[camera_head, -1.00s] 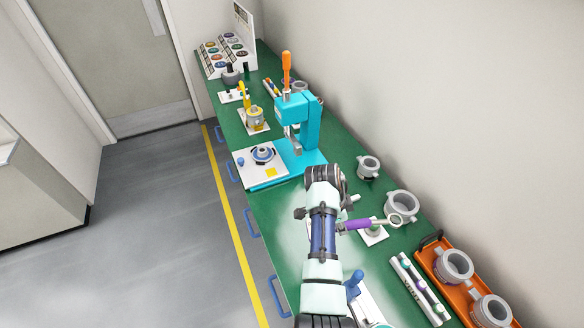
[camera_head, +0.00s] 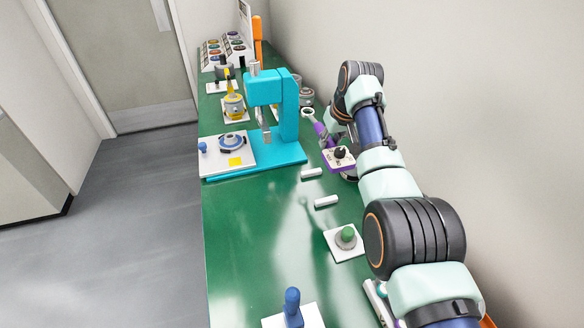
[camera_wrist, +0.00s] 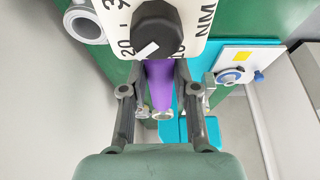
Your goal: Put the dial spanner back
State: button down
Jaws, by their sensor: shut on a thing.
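The dial spanner (camera_head: 321,130) has a purple handle, a grey ring end and a white dial plate (camera_head: 340,156) with a black knob. It is held above the green bench, just right of the turquoise press (camera_head: 287,110). My gripper (camera_wrist: 159,98) is shut on the purple handle (camera_wrist: 160,82), one finger on each side. In the wrist view the white dial plate (camera_wrist: 125,22) with its numbers and black knob (camera_wrist: 157,28) fills the top middle. In the head view my arm hides most of the gripper.
Two short white bars (camera_head: 312,173) (camera_head: 327,202) lie on the bench near the spanner. A white plate with a green knob (camera_head: 346,237) stands nearer, and a blue handle (camera_head: 292,302) is at the front. The bench's left middle is clear. The wall is close on the right.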

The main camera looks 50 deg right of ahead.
notch_tip(320, 180, down, 20)
jog(key=b, duration=0.7)
jog(key=shift+r, duration=0.1)
jog(key=c, duration=0.9)
grip_release()
jog(key=shift+s, duration=0.1)
jog(key=shift+o, duration=0.2)
jog(key=shift+f+b, duration=0.45)
jog(key=shift+b, duration=0.3)
jog(key=p+v, duration=0.4)
jog(key=v, duration=0.1)
jog(key=p+v, duration=0.1)
jog(key=v, duration=0.1)
jog(key=shift+w+d+r+p, duration=0.25)
jog(key=shift+w+r+p, duration=0.05)
jog(key=shift+r+p, duration=0.1)
jog(key=shift+s+a+r, duration=0.2)
jog(key=shift+s+r, duration=0.05)
jog(key=shift+r, duration=0.15)
